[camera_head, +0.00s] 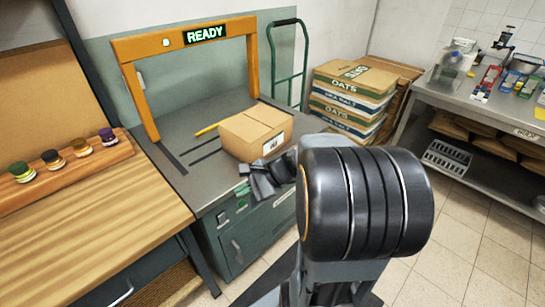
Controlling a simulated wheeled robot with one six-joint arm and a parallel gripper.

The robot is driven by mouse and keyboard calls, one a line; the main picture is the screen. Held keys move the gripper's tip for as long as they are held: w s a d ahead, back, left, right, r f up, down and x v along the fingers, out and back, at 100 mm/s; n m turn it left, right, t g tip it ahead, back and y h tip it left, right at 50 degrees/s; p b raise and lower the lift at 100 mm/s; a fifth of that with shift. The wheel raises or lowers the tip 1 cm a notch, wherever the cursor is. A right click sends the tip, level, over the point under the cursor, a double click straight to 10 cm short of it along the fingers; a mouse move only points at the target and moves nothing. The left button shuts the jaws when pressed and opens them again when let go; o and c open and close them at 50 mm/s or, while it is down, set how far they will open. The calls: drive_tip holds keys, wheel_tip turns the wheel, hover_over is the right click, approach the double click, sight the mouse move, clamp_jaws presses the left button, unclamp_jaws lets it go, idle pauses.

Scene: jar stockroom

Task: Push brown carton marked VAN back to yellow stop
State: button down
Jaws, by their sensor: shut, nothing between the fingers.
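A brown carton (256,131) sits on the grey bench top (190,184), under the right side of the orange arch. A small white label shows on its right-hand face, but its letters are too small to read. A yellow bar (207,129) lies on the bench just left of the carton's far left corner; part of it may be hidden behind the carton. My gripper (262,178) is shut and empty, low at the carton's near side. I cannot tell whether it touches the carton. My own arm hides part of the bench at the right.
The orange arch (131,97) bears a lit READY sign (205,34). Dark strips run along the bench top. A wooden table (100,205) with several small jars in a rack stands left.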

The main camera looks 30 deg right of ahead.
drive_tip(key=w+d+f+m+t+b, duration=0.2)
drive_tip(key=w+d+f+m+t, duration=0.15)
drive_tip(key=d+m+t, duration=0.4)
drive_tip(key=m+t+h+b, duration=0.3)
drive_tip(key=m+t+h, duration=0.25)
drive_tip(key=m, duration=0.45)
approach(267, 144)
drive_tip(key=shift+g, duration=0.4)
drive_tip(key=w, duration=0.2)
drive_tip(key=w+a, duration=0.1)
drive_tip(key=w, duration=0.2)
drive_tip(key=w+r, duration=0.1)
drive_tip(key=w, duration=0.1)
drive_tip(key=shift+w+a, duration=0.15)
drive_tip(key=shift+a, duration=0.15)
drive_tip(key=shift+w, duration=0.1)
